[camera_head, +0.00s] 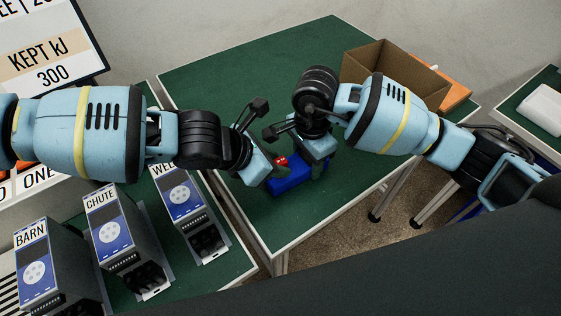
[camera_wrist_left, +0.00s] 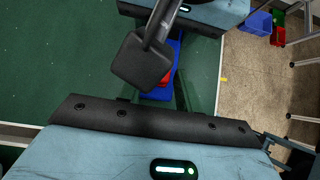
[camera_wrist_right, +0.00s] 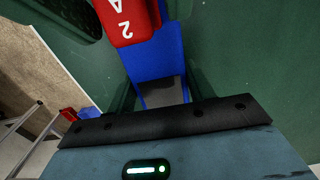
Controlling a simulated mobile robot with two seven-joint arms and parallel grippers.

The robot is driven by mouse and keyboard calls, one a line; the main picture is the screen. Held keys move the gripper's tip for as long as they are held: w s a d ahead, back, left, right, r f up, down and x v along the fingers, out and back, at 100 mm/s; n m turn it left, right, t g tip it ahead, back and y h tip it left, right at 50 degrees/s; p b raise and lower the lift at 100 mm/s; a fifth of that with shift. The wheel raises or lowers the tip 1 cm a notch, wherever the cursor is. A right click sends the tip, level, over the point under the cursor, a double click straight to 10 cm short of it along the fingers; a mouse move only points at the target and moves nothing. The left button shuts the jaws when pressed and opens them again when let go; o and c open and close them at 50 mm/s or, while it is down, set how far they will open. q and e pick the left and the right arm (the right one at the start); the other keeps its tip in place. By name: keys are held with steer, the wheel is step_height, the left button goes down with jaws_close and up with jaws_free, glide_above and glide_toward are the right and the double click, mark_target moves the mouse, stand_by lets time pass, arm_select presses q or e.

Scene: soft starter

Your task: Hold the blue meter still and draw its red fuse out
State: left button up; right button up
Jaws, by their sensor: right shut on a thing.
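The blue meter (camera_head: 290,183) lies on the green bench, with its red fuse (camera_head: 281,160) at its upper left end. My right gripper (camera_head: 316,166) is shut on the meter's body. In the right wrist view the meter (camera_wrist_right: 155,58) runs between the fingers, and the fuse (camera_wrist_right: 126,20), marked "2 A", stands beyond them. My left gripper (camera_head: 272,172) is close beside the fuse end, seemingly open with its fingers apart. In the left wrist view a black block on a stalk hides much of the fuse (camera_wrist_left: 166,79) and the meter (camera_wrist_left: 160,95).
An open cardboard box (camera_head: 395,75) stands at the back right, with an orange item (camera_head: 457,92) beside it. Soft starters labelled BARN (camera_head: 40,268), CHUTE (camera_head: 112,230) and WELL (camera_head: 182,197) stand at the left. The green bench top (camera_head: 225,75) behind the grippers is clear.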

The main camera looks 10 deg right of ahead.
arm_select(q)
jaws_close()
steer(key=shift+r, duration=0.2)
